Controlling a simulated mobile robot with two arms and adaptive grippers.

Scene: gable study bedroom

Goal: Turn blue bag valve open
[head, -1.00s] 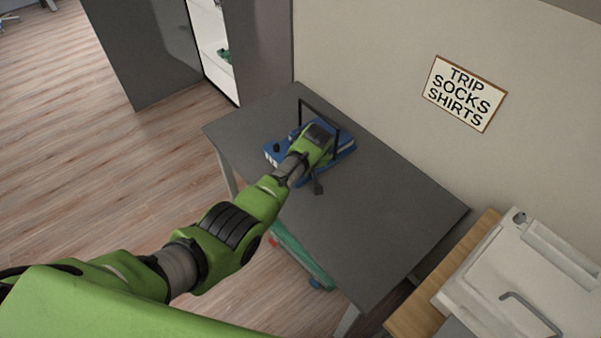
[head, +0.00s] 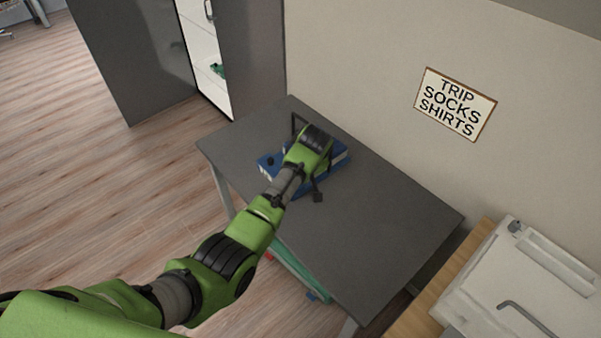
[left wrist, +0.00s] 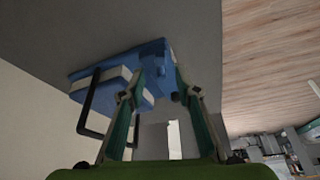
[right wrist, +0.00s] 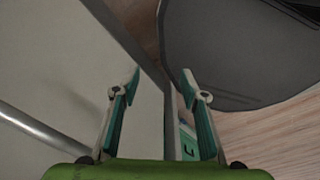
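The blue bag (head: 335,160), blue with white bands, lies on the dark grey table. My left arm hides its middle in the head view. My left gripper (left wrist: 157,76) is over the bag, its fingers apart on either side of a raised blue part (left wrist: 153,60); I cannot tell whether they touch it. A black handle frame (left wrist: 84,108) stands from the bag. A small dark knob (head: 270,161) shows at the bag's left end; I cannot tell whether it is the valve. My right gripper (right wrist: 160,78) is open and empty, away from the bag.
The grey table (head: 380,230) is clear toward the front right. A wall sign (head: 455,104) hangs behind it. A white case (head: 520,285) stands at the right, and a grey cabinet (head: 135,60) at the back left. A green item (head: 300,272) is below the table's edge.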

